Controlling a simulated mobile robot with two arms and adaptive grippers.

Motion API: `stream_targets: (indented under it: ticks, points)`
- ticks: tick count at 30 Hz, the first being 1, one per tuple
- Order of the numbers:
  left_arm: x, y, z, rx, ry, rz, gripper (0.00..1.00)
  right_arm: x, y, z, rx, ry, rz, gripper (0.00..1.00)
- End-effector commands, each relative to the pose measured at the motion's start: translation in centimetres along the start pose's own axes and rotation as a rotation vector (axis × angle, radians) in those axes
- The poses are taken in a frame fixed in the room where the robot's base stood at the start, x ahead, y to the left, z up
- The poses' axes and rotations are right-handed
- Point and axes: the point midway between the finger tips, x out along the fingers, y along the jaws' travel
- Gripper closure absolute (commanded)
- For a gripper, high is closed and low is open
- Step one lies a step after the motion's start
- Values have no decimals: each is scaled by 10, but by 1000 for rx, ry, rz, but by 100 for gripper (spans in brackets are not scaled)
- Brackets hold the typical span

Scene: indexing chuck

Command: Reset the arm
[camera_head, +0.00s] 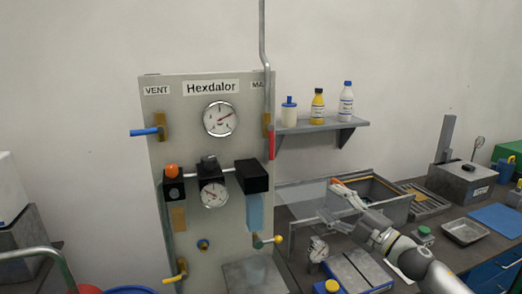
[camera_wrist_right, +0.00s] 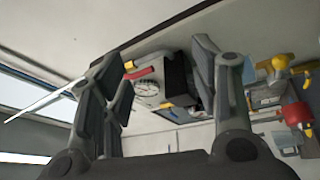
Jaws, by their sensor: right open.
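My right arm comes in from the lower right in the head view, over the workbench. Its gripper (camera_head: 326,216) is in front of the grey bin, to the right of the Hexdalor panel (camera_head: 160,95) and apart from it. In the right wrist view the two dark fingers of my right gripper (camera_wrist_right: 158,75) stand wide apart with nothing held between them. Through the gap a gauge (camera_wrist_right: 147,92), a red handle end (camera_wrist_right: 138,75) and a black block (camera_wrist_right: 177,75) show at a distance, tilted. My left gripper is in neither view.
The panel carries gauges, a blue lever (camera_head: 145,132), a red-ended lever (camera_head: 271,145) and a yellow-ended lever (camera_head: 181,268). A wall shelf (camera_head: 325,127) holds three bottles. A grey bin (camera_head: 397,208), a dial gauge (camera_head: 318,250) and a metal tray (camera_head: 465,232) crowd the bench around my right arm.

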Motion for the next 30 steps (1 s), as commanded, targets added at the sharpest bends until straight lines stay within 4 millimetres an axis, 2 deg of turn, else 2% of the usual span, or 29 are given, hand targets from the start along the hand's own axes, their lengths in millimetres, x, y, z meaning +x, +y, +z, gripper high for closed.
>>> stream_targets:
  ticks: [1,5,8,11,17,21,24,30]
  points:
    - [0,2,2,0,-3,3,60,-2,-22,-8,78,-48,24,44]
    - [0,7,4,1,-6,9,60,-18,-62,-13,259,-218,77,44]
    - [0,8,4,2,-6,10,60,-42,-96,-14,400,-370,91,44]
    - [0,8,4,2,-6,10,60,-74,-133,-16,542,-535,79,44]
    - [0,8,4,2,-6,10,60,-164,-210,-34,813,-889,-16,44]
    - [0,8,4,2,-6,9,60,-235,-257,-63,976,-1125,-126,44]
    - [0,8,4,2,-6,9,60,-277,-277,-86,1058,-1253,-203,44]
    - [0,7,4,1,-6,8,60,-342,-301,-130,1173,-1442,-338,44]
